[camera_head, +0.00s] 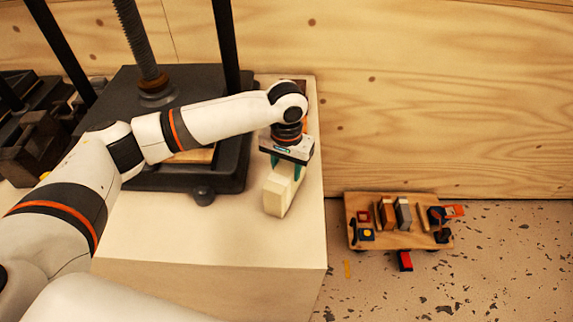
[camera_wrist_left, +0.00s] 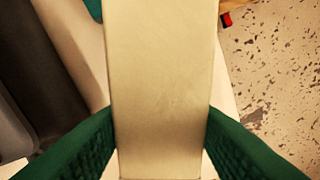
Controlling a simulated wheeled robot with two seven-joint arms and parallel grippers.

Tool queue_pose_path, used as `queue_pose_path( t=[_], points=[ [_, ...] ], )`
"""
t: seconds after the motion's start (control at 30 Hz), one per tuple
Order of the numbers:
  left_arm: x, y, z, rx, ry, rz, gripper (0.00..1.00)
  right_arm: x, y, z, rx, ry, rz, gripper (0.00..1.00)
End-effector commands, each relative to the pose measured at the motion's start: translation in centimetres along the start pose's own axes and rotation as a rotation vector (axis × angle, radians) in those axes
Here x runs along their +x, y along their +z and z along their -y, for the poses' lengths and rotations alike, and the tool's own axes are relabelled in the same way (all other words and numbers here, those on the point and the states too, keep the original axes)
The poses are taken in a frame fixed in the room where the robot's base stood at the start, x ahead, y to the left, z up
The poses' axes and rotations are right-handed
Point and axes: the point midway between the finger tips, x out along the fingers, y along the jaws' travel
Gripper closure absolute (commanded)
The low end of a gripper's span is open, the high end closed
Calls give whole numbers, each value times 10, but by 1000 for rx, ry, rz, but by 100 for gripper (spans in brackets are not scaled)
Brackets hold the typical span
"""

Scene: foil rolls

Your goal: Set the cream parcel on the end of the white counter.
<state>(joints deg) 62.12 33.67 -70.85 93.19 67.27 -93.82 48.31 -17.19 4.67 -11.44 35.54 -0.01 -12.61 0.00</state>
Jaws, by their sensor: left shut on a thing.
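The cream parcel (camera_head: 275,197) is a pale block at the right end of the white counter (camera_head: 240,236). In the wrist view the parcel (camera_wrist_left: 160,85) fills the middle, between two green fingers. My left gripper (camera_head: 286,172) is shut on the parcel from above. The parcel is over the counter top or on it; I cannot tell whether its underside touches. The counter also shows in the wrist view (camera_wrist_left: 82,32), beside the parcel. My right gripper is not in view.
A black press (camera_head: 217,172) with a screw and posts stands on the counter, left of the parcel. A wooden board (camera_head: 390,240) with several small items is on the speckled floor at the right. A plywood wall (camera_head: 430,100) is behind. The counter's front right corner is clear.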

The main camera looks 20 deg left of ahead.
Motion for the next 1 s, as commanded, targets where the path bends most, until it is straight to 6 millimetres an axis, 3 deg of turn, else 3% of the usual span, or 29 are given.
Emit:
queue_pose_path(
  t=[0.17, 0.2, 0.33, 0.7, 0.83, 1.0],
  points=[
    [2, 1, 0, 0, -1, 3, 100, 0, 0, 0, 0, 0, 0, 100],
    [2, 1, 0, 0, -1, 3, 53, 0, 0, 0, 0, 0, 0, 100],
    [3, 1, 0, 0, -1, 2, 32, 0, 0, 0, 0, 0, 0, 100],
    [-1, 0, 0, 0, -1, 1, 31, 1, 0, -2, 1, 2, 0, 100],
    [-18, 1, 0, -1, -2, 3, 31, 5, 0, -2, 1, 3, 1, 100],
    [-55, 1, 0, 0, -2, 6, 31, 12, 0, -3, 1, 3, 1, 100]
  ],
)
